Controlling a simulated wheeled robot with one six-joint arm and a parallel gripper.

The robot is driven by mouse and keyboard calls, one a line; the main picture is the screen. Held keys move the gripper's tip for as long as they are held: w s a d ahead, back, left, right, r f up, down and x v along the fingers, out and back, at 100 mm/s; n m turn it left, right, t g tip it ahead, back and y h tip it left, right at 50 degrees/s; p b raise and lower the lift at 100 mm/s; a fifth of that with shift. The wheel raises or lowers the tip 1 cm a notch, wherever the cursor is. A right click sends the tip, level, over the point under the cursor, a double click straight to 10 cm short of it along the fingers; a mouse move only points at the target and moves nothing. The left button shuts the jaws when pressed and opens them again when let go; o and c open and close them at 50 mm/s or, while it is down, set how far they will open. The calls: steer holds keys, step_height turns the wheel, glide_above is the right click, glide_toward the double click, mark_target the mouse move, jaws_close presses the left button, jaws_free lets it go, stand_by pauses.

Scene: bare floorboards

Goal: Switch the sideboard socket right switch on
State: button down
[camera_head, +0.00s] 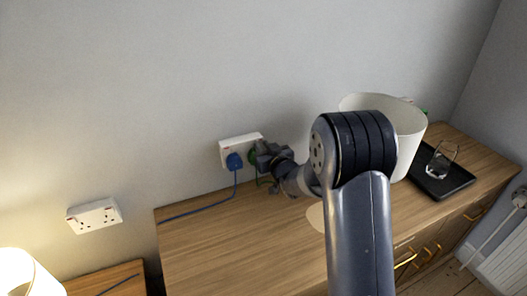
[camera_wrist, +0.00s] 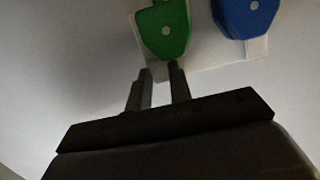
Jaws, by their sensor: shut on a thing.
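The white double sideboard socket (camera_head: 240,142) is on the wall just above the sideboard. A blue plug (camera_head: 234,161) is in its left side and a green plug (camera_head: 253,156) in its right side. My gripper (camera_head: 262,152) is at the socket's right end. In the wrist view the picture is turned over: the green plug (camera_wrist: 165,30) is left and the blue plug (camera_wrist: 245,15) right. My gripper's fingertips (camera_wrist: 161,70) are at the socket's edge (camera_wrist: 205,62) beside the green plug, shut on a part of the socket. The right switch cannot be made out there.
The wooden sideboard top (camera_head: 215,235) is largely clear, with a blue cable across it. A white lampshade (camera_head: 408,140) stands to the right of the gripper, partly behind my arm. Another wall socket (camera_head: 94,216) is at left.

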steer(key=shift+r, duration=0.1)
steer(key=c, duration=1.3)
jaws_free()
steer(key=shift+s, duration=0.1)
steer(key=b+v, duration=0.2)
steer(key=v, duration=0.8)
steer(key=shift+s+d, duration=0.1)
steer(key=shift+s, duration=0.2)
steer(key=shift+w, duration=0.1)
